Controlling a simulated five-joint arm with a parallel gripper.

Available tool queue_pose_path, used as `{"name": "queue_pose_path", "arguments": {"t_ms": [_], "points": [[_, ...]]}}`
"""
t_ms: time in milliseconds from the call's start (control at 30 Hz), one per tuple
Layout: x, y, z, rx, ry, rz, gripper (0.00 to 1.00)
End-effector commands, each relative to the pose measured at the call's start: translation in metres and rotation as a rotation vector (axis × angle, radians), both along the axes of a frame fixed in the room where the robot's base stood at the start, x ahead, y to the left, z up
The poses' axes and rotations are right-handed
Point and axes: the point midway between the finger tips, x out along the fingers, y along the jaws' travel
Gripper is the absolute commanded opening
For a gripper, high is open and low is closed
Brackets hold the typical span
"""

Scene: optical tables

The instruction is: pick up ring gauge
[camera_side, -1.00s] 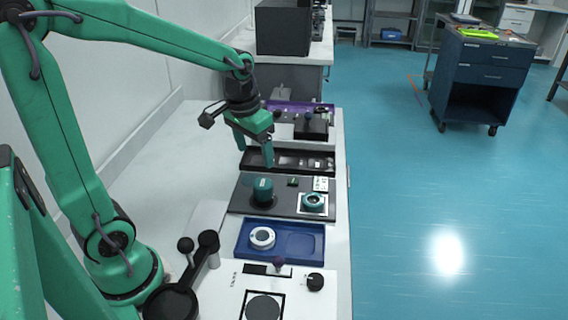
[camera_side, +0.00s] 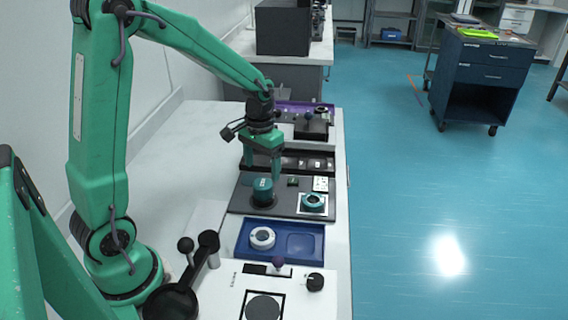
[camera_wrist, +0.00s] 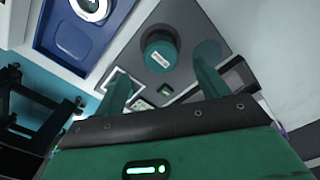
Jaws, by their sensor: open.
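A white ring with a dark rim (camera_side: 262,238) lies in the left part of the blue tray (camera_side: 289,255); it also shows at the top of the wrist view (camera_wrist: 93,8). A teal ring (camera_side: 312,201) sits on a white-framed square on the dark board (camera_side: 237,205). I cannot tell which of these is the ring gauge. A teal cylinder with a white label (camera_side: 263,188) stands at the board's left; it shows in the wrist view (camera_wrist: 158,54). My gripper (camera_side: 262,168) is open and empty, pointing down above the board near the cylinder; its fingers (camera_wrist: 160,70) show in the wrist view.
Behind the board lies a black tray (camera_side: 320,164), then a purple tray (camera_side: 288,106). The tray's right recess is empty.

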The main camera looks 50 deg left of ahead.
Motion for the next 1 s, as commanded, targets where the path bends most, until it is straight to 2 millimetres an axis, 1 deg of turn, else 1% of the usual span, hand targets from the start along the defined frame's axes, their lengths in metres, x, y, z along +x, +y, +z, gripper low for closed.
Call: {"name": "queue_pose_path", "arguments": {"t_ms": [100, 333, 433, 800, 1000], "points": [[-0.001, 0.0, -0.009, 0.0, 0.002, 0.0, 0.74], [0.0, 0.0, -0.012, 0.0, 0.0, 0.0, 0.74], [-0.001, 0.0, -0.016, 0.0, 0.002, 0.0, 0.74], [0.0, 0.001, -0.055, -0.001, 0.004, 0.0, 0.74], [0.0, 0.001, -0.063, 0.0, 0.002, 0.0, 0.74]]}}
